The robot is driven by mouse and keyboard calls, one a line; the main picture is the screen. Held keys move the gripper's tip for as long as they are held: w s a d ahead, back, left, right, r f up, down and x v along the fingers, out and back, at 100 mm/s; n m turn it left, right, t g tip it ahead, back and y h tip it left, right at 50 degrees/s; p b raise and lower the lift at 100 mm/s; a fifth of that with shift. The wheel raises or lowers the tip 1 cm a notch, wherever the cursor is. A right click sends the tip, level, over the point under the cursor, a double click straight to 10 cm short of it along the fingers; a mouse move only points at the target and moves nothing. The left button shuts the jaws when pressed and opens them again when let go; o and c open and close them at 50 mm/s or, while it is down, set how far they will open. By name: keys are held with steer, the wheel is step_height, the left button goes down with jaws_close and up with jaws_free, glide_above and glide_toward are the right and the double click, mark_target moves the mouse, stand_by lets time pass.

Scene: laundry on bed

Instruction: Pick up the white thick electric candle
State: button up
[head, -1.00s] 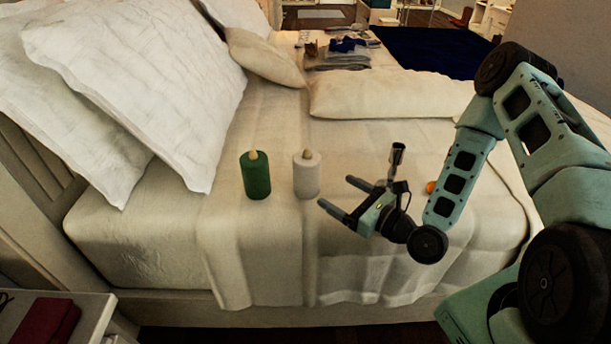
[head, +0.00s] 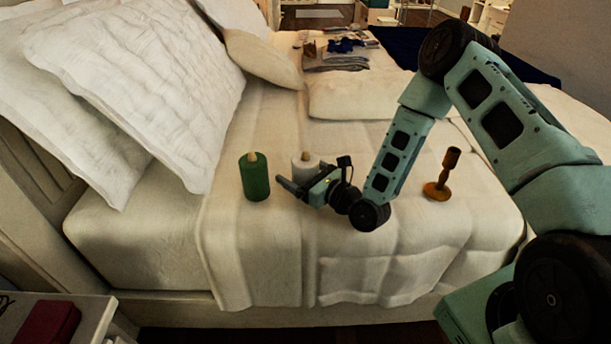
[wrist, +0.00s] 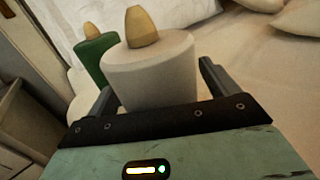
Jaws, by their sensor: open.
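The white thick electric candle (head: 305,163) stands upright on the bed, with its lower part hidden behind my gripper in the head view. In the wrist view the white candle (wrist: 152,72), with its tan flame tip, sits between my two fingers. My gripper (head: 290,183) is open around it. One finger (wrist: 104,103) is left of the candle and the other (wrist: 213,78) is right of it. I cannot tell whether either finger touches it.
A green candle (head: 255,178) stands close on the left and shows behind the white one in the wrist view (wrist: 97,58). A brown candlestick (head: 440,178) stands to the right.

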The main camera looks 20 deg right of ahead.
steer(key=c, duration=1.2)
steer(key=shift+o, duration=0.2)
